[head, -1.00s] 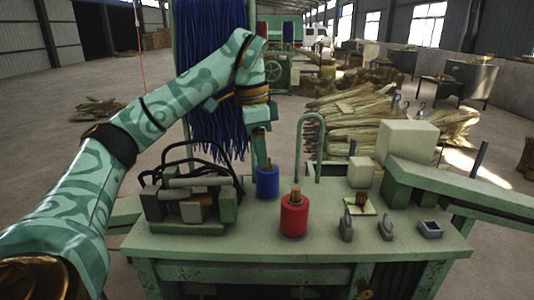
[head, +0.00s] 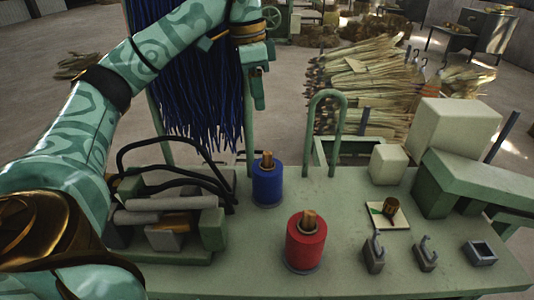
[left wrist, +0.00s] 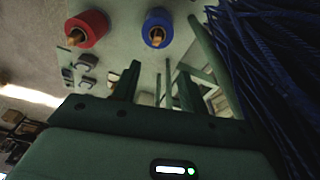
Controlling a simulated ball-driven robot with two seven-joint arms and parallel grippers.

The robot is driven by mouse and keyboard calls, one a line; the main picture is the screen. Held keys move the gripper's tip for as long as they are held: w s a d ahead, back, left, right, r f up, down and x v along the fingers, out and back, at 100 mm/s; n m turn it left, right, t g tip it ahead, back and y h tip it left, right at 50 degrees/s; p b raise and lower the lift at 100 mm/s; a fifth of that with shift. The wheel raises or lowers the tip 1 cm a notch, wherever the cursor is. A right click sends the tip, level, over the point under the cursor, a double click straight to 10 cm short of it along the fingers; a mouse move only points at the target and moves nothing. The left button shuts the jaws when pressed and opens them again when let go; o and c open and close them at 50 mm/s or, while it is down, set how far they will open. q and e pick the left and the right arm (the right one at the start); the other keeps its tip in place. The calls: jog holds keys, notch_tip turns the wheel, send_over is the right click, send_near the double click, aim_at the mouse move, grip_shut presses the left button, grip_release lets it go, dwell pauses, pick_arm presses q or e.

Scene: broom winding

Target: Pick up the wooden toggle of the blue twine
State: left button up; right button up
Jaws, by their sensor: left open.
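The blue twine spool (head: 267,186) stands upright on the green workbench (head: 350,268). Its wooden toggle (head: 267,160) sticks up from the top. In the left wrist view the blue spool (left wrist: 159,20) and its toggle (left wrist: 156,40) are at the top, beyond the fingers. My left gripper (head: 258,98) is open and empty. In the head view it hangs above the blue spool in the picture, apart from the toggle. The left wrist view shows its dark fingers (left wrist: 157,80) low in the frame. My right gripper is not in view.
A red twine spool (head: 306,243) with its own toggle stands right of the blue one. A rack with black hoops (head: 165,235) is on the left. A green hooped post (head: 325,125), small metal fittings (head: 425,255) and pale blocks (head: 388,165) are right. Blue bristles (head: 195,100) hang behind.

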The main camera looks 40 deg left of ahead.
pick_arm(q)
jog(key=b, duration=0.1)
send_over(267, 153)
jog(key=f, duration=0.7)
jog(key=a+f, duration=0.1)
jog(key=f, duration=0.2)
jog(key=shift+s+f, duration=0.1)
jog(key=shift+f, duration=0.15)
jog(key=f, duration=0.2)
jog(key=d+f, duration=0.1)
jog(key=f, duration=0.1)
jog(key=shift+f+p, duration=0.35)
jog(key=shift+f, duration=0.05)
jog(key=shift+w+f, duration=0.2)
jog(key=shift+f, duration=0.2)
grip_shut()
